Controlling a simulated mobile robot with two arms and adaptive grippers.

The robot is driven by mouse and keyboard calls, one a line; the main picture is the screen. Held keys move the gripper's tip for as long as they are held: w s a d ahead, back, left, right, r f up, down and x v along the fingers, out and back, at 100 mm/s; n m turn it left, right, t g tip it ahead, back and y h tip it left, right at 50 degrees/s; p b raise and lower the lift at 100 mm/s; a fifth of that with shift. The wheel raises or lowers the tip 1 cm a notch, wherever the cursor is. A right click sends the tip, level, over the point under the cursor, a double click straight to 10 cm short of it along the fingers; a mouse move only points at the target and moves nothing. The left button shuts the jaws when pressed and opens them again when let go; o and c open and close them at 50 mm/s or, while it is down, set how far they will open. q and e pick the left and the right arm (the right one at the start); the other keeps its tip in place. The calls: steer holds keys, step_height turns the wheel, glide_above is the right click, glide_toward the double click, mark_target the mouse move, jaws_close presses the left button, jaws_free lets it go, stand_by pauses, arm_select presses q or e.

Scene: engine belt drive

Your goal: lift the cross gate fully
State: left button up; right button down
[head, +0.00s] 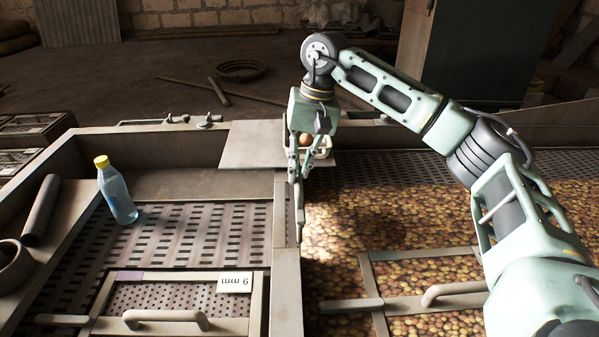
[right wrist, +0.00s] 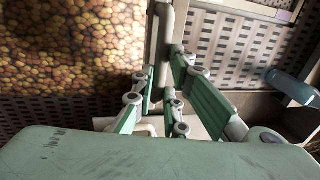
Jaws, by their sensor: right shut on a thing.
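My right gripper (head: 296,178) reaches down at the divider between the two belts. It is shut on a narrow pale bar (head: 299,215) that stands along this divider. In the right wrist view the fingers (right wrist: 163,97) close around the lower end of the bar (right wrist: 160,45). I cannot tell for certain which part is the cross gate, or whether the bar belongs to it. A flat pale plate (head: 245,147) lies across the back of the divider, behind the gripper. My left gripper is not in view.
A blue bottle with a yellow cap (head: 118,195) stands on the left. Potatoes (head: 400,215) cover the right belt. A handled frame (head: 160,276) with an upside-down label (head: 235,283) is at the front left, another (head: 420,255) at the right. A small tray (head: 322,150) holds a round brown item.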

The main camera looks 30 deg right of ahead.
steer(key=c, duration=2.2)
jaws_free()
steer(key=shift+w+r, duration=0.15)
steer(key=shift+r, duration=0.2)
steer(key=o, duration=0.4)
steer(key=shift+s, duration=0.2)
steer(key=shift+f, duration=0.1)
steer(key=shift+w, duration=0.1)
step_height(320, 180, up, 12)
steer(key=s+d, duration=0.1)
steer(key=d, duration=0.1)
steer(key=shift+s+d+f, duration=0.1)
steer(key=shift+f, duration=0.05)
